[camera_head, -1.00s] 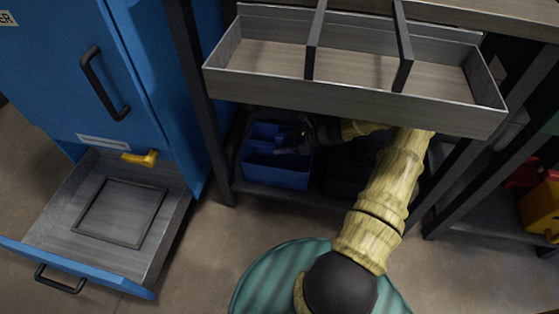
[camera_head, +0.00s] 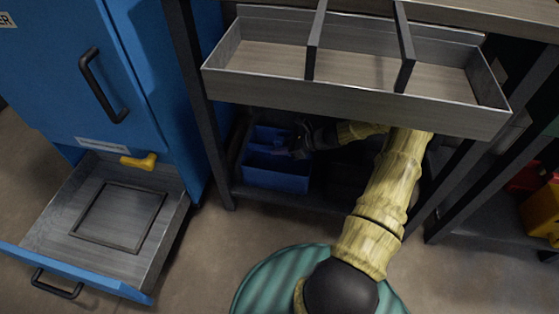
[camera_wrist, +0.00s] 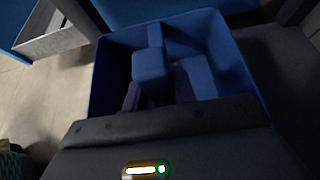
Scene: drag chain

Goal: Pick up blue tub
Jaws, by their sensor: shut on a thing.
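The blue tub (camera_head: 275,178) stands upright on the low shelf under the workbench, at its left end. It is open at the top, with a raised blue block-like part inside. In the wrist view the tub (camera_wrist: 238,62) fills the middle. My gripper (camera_head: 286,152) reaches in from the right over the tub's right side. In the wrist view my gripper (camera_wrist: 155,92) has its dark fingers down inside the tub, shut on its raised middle part. The exact contact is dark and partly hidden.
A grey divided tray (camera_head: 355,95) overhangs the shelf close above my arm. A blue cabinet (camera_head: 60,90) stands left, with its lower drawer (camera_head: 165,235) pulled out. Dark table legs (camera_head: 200,100) flank the shelf. A yellow object (camera_head: 540,210) sits at the far right.

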